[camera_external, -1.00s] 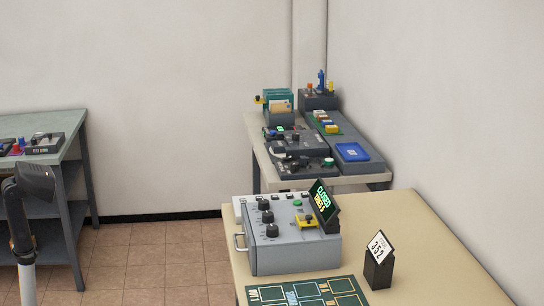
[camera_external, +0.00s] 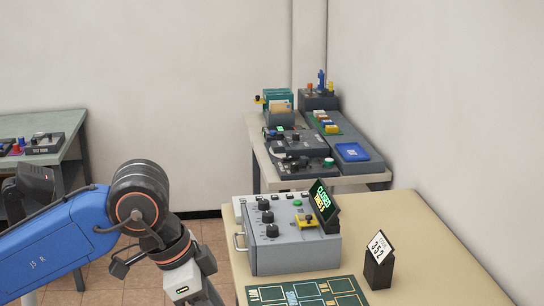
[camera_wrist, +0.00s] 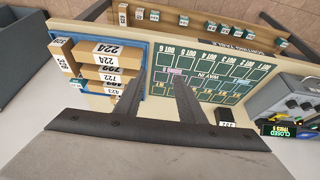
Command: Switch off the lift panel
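A grey console (camera_external: 290,245) with black knobs, a green button, a yellow-based switch and a tilted display with green and yellow text stands on the near beige table. It also shows at the right edge of the wrist view (camera_wrist: 289,98). No readable label marks any unit as the lift panel, so I cannot tell which it is. Other dark control units (camera_external: 300,145) stand on the back table, and one (camera_external: 42,143) stands on the left table. My gripper (camera_wrist: 160,88) is open and empty, its two fingers apart above the near table. Its fingertips are outside the external view.
A green marked mat (camera_external: 308,292) and a black stand with a "352" card (camera_external: 379,268) are on the near table. A blue tray (camera_wrist: 146,68) of numbered boxes shows in the wrist view. Tiled floor (camera_external: 140,245) lies between the tables.

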